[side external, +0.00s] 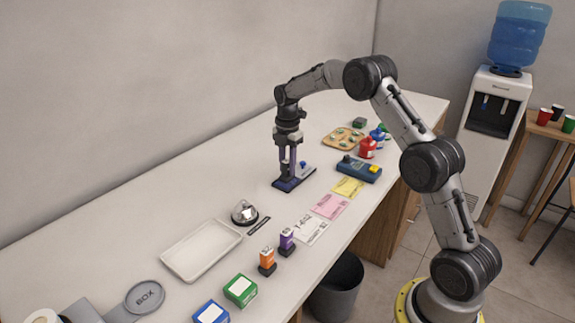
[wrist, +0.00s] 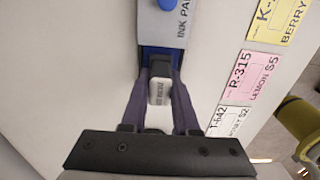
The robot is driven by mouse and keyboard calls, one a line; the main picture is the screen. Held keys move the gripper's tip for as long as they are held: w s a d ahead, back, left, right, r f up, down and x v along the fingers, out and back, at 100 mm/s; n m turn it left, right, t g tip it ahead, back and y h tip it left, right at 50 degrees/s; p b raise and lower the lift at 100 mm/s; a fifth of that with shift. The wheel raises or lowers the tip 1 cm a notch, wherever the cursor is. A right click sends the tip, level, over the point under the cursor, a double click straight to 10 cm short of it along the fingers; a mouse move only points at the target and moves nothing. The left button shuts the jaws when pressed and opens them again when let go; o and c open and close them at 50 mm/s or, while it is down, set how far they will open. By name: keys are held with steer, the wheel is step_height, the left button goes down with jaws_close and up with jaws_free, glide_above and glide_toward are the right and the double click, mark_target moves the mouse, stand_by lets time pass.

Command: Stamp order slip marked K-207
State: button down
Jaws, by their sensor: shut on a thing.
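My gripper (side external: 293,163) points down over the dark blue ink pad (side external: 296,180) on the counter. Its fingers are shut on a small pale block with lettering, seemingly a stamp (wrist: 158,93). The ink pad's grey lid, with "INK PA" visible, shows in the wrist view (wrist: 163,28), with blue just beyond the stamp. I cannot tell whether the stamp touches the pad. The yellow slip (side external: 348,187) reads "K-" and "BERRY" in the wrist view (wrist: 281,18); its number is cut off. The pink slip (wrist: 248,76) reads R-315, the white slip (wrist: 231,121) T-642.
An orange stamp (side external: 267,259) and a purple stamp (side external: 287,240) stand nearer the camera. A bell (side external: 243,212) and an empty white tray (side external: 201,250) are left of them. A blue device (side external: 358,169) and red jar (side external: 367,148) stand beyond the slips. The slips lie along the counter's front edge.

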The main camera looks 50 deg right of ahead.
steer(key=shift+f, duration=0.4)
stand_by(0.8)
steer(key=shift+r, duration=0.1)
steer(key=shift+r, duration=3.45)
steer(key=shift+w, duration=0.1)
steer(key=shift+s+d+f+n, duration=0.25)
steer(key=shift+s+f+n, duration=0.35)
steer(key=shift+s+f, duration=0.15)
steer(key=s+d, duration=0.3)
steer(key=s, duration=0.2)
steer(key=m, duration=0.1)
glide_toward(348, 187)
steer(key=shift+f, duration=1.9)
steer(key=shift+f, duration=0.55)
